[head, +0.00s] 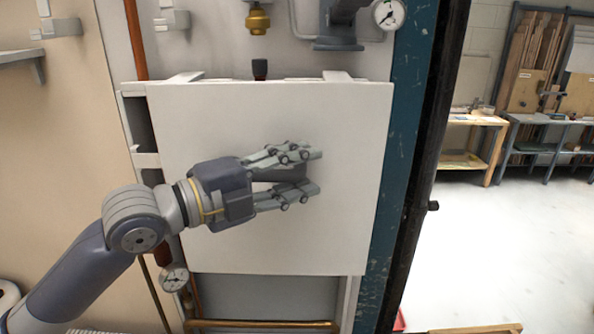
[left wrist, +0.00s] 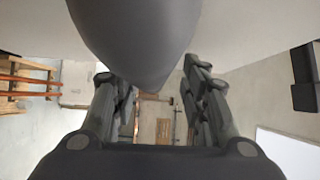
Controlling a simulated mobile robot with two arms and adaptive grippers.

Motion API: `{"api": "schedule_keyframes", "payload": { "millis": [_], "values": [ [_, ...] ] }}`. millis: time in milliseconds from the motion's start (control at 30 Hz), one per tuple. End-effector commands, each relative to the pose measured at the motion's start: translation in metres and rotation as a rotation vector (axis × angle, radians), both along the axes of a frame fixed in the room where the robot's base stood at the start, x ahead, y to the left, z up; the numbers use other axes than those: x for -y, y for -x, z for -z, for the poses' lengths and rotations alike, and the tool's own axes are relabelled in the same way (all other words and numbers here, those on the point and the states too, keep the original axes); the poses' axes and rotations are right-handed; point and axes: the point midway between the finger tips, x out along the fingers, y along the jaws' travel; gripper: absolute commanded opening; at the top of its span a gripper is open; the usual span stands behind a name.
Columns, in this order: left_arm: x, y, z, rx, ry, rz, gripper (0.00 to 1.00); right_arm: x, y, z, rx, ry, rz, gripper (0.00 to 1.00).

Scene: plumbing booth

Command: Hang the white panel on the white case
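The white panel (head: 340,120) is a large flat square, standing upright in front of the white case. It hides most of the case (head: 146,160), whose left side and upper edge show behind it. I cannot tell whether the panel touches the case or hooks on it. My left gripper (head: 319,171) is in front of the panel's middle, its fingers spread apart and pointing right. A dark grey piece (head: 290,174) shows between the fingers; it looks like a handle on the panel. In the left wrist view a large rounded grey shape (left wrist: 140,40) reaches towards the parted fingers (left wrist: 160,95). My right gripper is out of view.
Above the panel are a brass fitting (head: 257,20) and a pressure gauge (head: 389,14). Copper pipes (head: 260,324) and another gauge (head: 174,277) lie below and at left. A blue post (head: 400,150) stands close at right. Open floor (head: 500,250) lies beyond, with workbenches behind.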

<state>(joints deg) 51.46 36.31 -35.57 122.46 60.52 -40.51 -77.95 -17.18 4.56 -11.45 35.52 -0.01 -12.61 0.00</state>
Motion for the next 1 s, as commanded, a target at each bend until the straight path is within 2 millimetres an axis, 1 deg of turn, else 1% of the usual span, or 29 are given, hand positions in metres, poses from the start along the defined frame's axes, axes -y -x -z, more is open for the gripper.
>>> {"api": "schedule_keyframes", "payload": {
  "millis": [33, 167, 267, 800, 1000],
  "values": [
    [0.0, 0.0, 0.004, -0.01, -0.004, 0.0, 0.41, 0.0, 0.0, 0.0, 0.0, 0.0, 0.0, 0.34],
    [-0.002, 0.001, 0.003, -0.007, -0.004, -0.001, 0.41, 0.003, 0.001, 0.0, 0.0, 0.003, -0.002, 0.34],
    [-0.008, 0.004, 0.003, -0.006, -0.005, -0.002, 0.41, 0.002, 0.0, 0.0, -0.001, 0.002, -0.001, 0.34],
    [-0.073, 0.047, 0.001, -0.003, -0.004, -0.004, 0.41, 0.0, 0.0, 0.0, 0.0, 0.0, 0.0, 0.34],
    [-0.09, 0.059, 0.0, -0.003, -0.003, -0.002, 0.41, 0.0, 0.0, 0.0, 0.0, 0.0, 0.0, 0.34]
  ]
}}
